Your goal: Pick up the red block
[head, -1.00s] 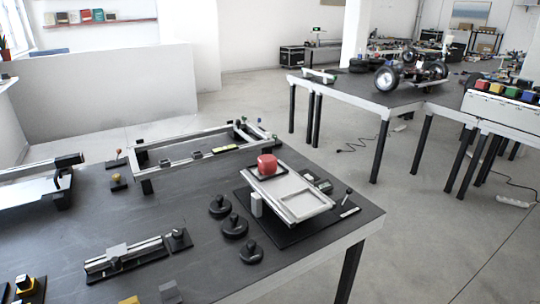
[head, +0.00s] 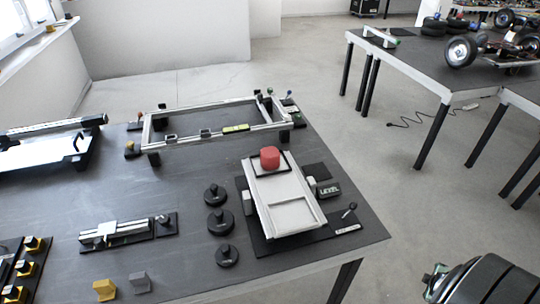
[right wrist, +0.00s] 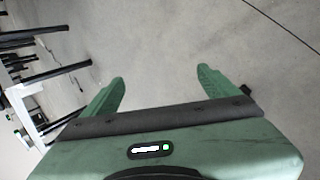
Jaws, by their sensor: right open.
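The red block (head: 270,157) sits at the far end of a pale rectangular tray (head: 272,193) on the dark table, in the head view. It rests on a dark square patch there. My right gripper (right wrist: 160,85) shows in the right wrist view with its two green fingers wide apart and nothing between them; bare floor lies beyond. In the head view, part of my right arm (head: 485,280) is in the lower right corner, off the table's right edge and well away from the block. My left gripper is not in view.
Round black knobs (head: 220,221) stand left of the tray, and a box marked LEVEL (head: 328,190) is to its right. A metal frame (head: 215,128) lies behind. A second table (head: 440,80) stands at the back right, with free floor between.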

